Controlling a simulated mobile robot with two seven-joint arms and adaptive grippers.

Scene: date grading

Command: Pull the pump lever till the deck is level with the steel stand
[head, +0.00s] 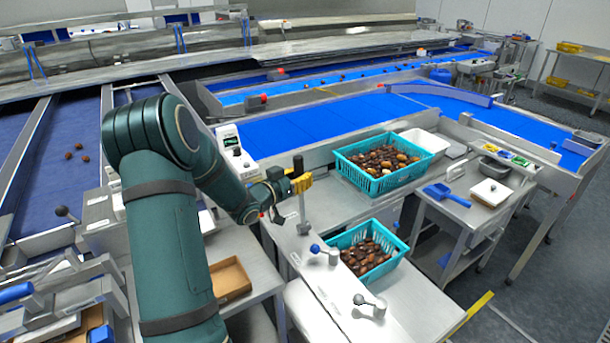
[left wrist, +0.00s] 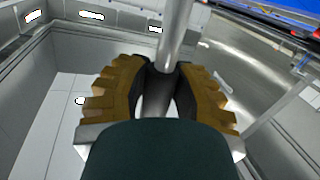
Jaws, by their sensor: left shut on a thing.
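The pump lever (head: 303,213) is a thin upright steel rod with a black knob on top. My left gripper (head: 300,184), with yellow-brown fingers, is shut around the rod just below the knob. In the left wrist view the same rod (left wrist: 175,40) passes between the two ridged fingers (left wrist: 163,92). The pale deck (head: 415,300) carries a teal crate of dates (head: 345,238) and appears lower than the steel stand (head: 455,212) to its right. The exact height gap is hard to judge. My right gripper is not in view.
A fuller teal crate (head: 345,165) stands behind. The stand holds a blue scoop (head: 446,195) and a white-topped box (head: 490,192). Open floor lies at the right.

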